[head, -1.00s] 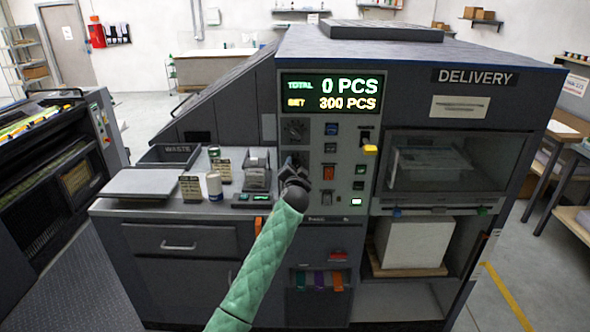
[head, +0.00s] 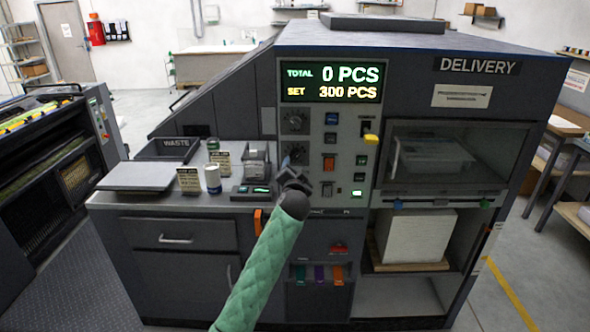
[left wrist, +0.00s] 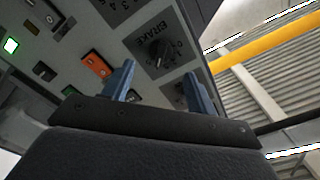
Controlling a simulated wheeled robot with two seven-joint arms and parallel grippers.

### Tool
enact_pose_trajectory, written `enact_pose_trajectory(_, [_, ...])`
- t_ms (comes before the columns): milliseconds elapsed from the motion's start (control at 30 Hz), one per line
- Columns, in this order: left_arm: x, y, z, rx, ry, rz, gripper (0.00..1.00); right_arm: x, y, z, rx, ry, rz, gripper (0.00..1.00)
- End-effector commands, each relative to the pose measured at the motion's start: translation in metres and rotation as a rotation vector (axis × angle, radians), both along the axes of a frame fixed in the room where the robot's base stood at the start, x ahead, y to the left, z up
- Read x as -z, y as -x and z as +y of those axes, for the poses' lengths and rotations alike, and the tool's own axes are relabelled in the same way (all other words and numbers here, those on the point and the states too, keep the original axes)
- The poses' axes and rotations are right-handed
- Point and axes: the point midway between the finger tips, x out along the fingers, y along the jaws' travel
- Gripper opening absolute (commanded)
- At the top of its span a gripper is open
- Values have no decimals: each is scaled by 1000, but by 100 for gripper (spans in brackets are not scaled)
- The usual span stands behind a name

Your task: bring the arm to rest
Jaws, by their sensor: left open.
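My left arm, in a green quilted sleeve, reaches up from the bottom of the head view. Its gripper (head: 291,180) is in front of the lower left of the grey control panel (head: 345,145) of the delivery machine. In the left wrist view the two blue fingers (left wrist: 160,85) stand wide apart with nothing between them. The panel (left wrist: 150,20) shows beyond them, with a black rotary knob (left wrist: 159,53) and an orange switch (left wrist: 97,64). The display (head: 330,82) reads 0 PCS total and 300 PCS set. My right gripper is not in view.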

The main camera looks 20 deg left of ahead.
Motion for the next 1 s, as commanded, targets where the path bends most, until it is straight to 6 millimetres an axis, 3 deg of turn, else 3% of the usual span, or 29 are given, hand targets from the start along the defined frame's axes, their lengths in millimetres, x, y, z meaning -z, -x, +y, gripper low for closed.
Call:
enact_pose_trajectory(467, [-1,6,-2,1,4,-2,57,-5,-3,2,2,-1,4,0])
enact_pose_trajectory(600, [6,3,-6,23,78,0,57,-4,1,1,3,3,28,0])
enact_pose_trajectory(667, [23,-4,-9,44,133,28,57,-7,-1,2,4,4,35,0])
enact_pose_trajectory(767, [65,-18,-15,76,232,98,57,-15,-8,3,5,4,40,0])
enact_pose_trajectory(867, [119,-26,-22,98,326,182,57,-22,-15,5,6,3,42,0])
enact_pose_trajectory(1000, [204,-14,-29,104,416,299,57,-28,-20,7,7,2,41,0])
